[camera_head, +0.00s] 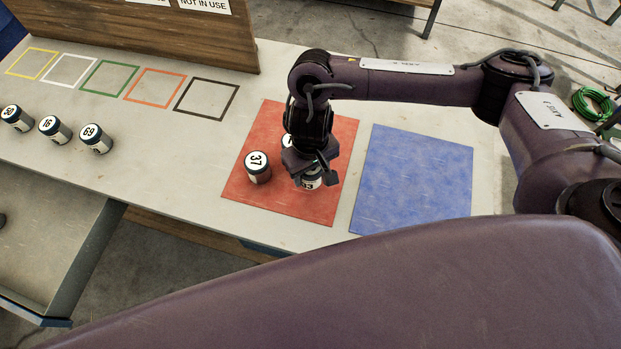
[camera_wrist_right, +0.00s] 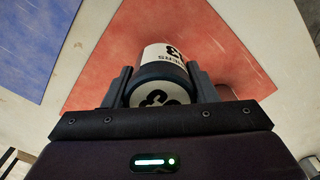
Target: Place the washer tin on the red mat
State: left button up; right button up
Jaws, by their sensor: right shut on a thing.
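The red mat (camera_head: 241,189) lies on the table, left of the blue mat. My right gripper (camera_head: 309,168) is over the red mat, shut on a white-and-dark tin (camera_head: 312,183) whose number ends in 3. In the right wrist view the gripper (camera_wrist_right: 160,88) has one finger on each side of this tin (camera_wrist_right: 162,57); its side label is cut off, with letters ending in "ERS". I cannot tell whether the tin touches the mat. My left gripper is out of view.
Tin 37 (camera_head: 257,168) stands on the red mat left of the held tin. Another tin (camera_head: 287,141) is mostly hidden behind my gripper. Tins 50 (camera_head: 17,119), 16 (camera_head: 55,130) and 69 (camera_head: 96,139) stand at the left. The blue mat (camera_head: 415,178) is empty.

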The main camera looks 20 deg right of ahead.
aim_at(310, 179)
notch_tip(310, 179, down, 4)
jog(key=shift+r+b, duration=0.2)
jog(key=shift+b, duration=0.5)
jog(key=shift+f, duration=0.15)
jog(key=o, duration=1)
notch_tip(310, 179, up, 12)
jog(key=p, duration=0.4)
